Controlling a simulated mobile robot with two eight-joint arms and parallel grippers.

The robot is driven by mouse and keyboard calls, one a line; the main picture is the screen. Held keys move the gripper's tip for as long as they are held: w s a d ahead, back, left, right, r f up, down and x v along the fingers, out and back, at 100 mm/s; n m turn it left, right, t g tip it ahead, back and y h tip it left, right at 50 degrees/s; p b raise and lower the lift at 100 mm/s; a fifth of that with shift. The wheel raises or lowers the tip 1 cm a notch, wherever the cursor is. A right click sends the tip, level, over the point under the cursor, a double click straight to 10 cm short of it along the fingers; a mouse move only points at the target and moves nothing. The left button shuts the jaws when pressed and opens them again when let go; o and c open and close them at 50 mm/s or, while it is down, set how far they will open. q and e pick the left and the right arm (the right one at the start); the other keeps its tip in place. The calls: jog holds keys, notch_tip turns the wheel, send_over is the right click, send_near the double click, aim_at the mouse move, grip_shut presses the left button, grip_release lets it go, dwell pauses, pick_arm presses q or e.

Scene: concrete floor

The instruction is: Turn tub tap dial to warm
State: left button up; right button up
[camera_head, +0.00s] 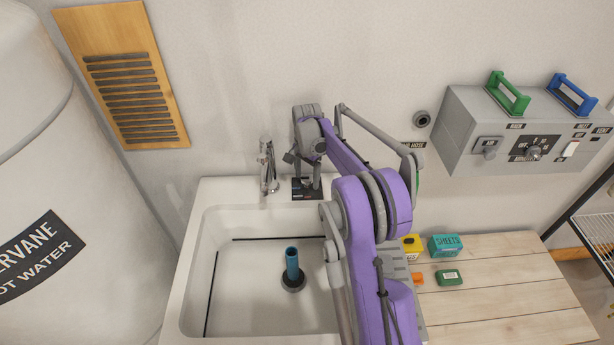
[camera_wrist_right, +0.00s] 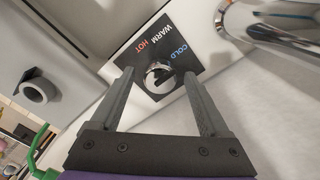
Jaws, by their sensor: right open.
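The tap dial (camera_wrist_right: 158,77) is a small round chrome knob on a black plate marked COLD, WARM and HOT (camera_wrist_right: 186,70) in the right wrist view. My right gripper (camera_wrist_right: 160,92) is open, with one finger on each side of the dial; I cannot tell whether they touch it. In the head view the black plate (camera_head: 299,195) shows on the tub's back rim, and my right gripper (camera_head: 303,160) hides the dial. The chrome tap (camera_head: 267,165) stands left of the plate. The white tub (camera_head: 200,240) lies below. My left gripper is out of view.
A blue pipe (camera_head: 292,264) stands in the tub's drain. A grey control box (camera_head: 465,130) is on the wall at right. A wooden top (camera_head: 490,310) beside the tub holds a teal SHEETS box (camera_head: 445,245). A white water tank (camera_head: 60,180) fills the left.

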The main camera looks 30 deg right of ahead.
grip_shut()
dwell(0.4)
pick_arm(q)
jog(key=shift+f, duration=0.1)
pick_arm(e)
jog(key=shift+n, duration=0.4)
jog(key=n+b, duration=0.1)
jog(key=n, duration=0.2)
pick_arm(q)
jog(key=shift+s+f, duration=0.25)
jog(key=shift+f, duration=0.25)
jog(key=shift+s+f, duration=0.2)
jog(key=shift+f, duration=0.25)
pick_arm(e)
jog(key=n, duration=0.5)
grip_release()
